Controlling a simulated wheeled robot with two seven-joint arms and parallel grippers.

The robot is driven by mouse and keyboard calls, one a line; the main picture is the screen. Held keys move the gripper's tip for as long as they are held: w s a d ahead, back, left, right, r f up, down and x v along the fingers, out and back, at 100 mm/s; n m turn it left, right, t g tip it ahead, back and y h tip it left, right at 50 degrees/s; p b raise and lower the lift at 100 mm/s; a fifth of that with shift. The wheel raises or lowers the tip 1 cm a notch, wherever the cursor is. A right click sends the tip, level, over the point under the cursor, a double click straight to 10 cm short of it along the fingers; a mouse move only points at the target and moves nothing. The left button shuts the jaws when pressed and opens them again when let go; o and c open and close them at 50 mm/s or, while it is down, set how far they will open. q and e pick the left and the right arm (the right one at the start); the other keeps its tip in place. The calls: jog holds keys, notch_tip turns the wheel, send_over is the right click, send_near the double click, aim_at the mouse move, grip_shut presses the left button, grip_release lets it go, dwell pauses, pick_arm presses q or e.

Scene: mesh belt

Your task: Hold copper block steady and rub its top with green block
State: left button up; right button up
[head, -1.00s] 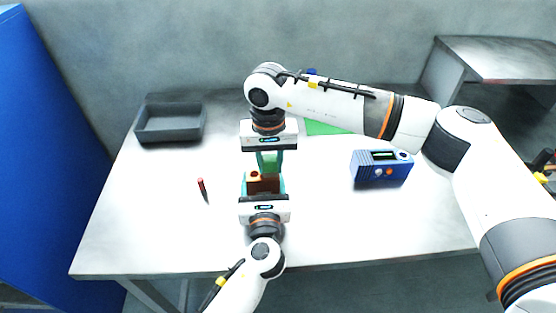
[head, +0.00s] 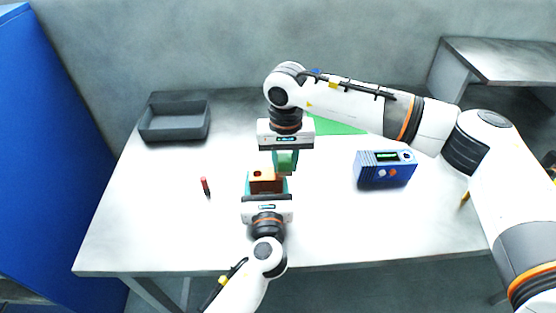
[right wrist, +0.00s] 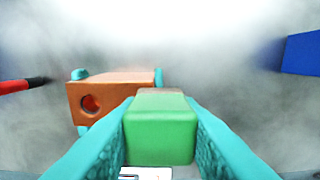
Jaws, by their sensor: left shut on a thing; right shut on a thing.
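The copper block (head: 264,186), orange-brown with a round hole, is on the table's middle. My left gripper (head: 267,188) is shut on it from the front edge side. In the right wrist view the copper block (right wrist: 98,95) shows its hole and teal fingers at its sides. My right gripper (head: 285,160) reaches down from above, shut on the green block (right wrist: 160,135). In the head view the green block (head: 285,160) is at the copper block's upper right edge. I cannot tell whether the two blocks touch.
A grey tray (head: 174,136) stands at the back left. A red and black pen-like thing (head: 205,186) lies left of the blocks. A blue device (head: 385,179) with a lit green display stands to the right. A green sheet (head: 335,124) lies behind. Bare table surrounds the blocks.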

aim_at(262, 173)
jog(key=a, duration=0.5)
jog(key=shift+a, duration=0.1)
jog(key=shift+a+r, duration=0.1)
jog(key=shift+r, duration=0.05)
notch_tip(262, 173, up, 8)
dwell(0.5)
pick_arm(q)
jog(key=o, duration=1.1)
jog(key=shift+o, duration=0.2)
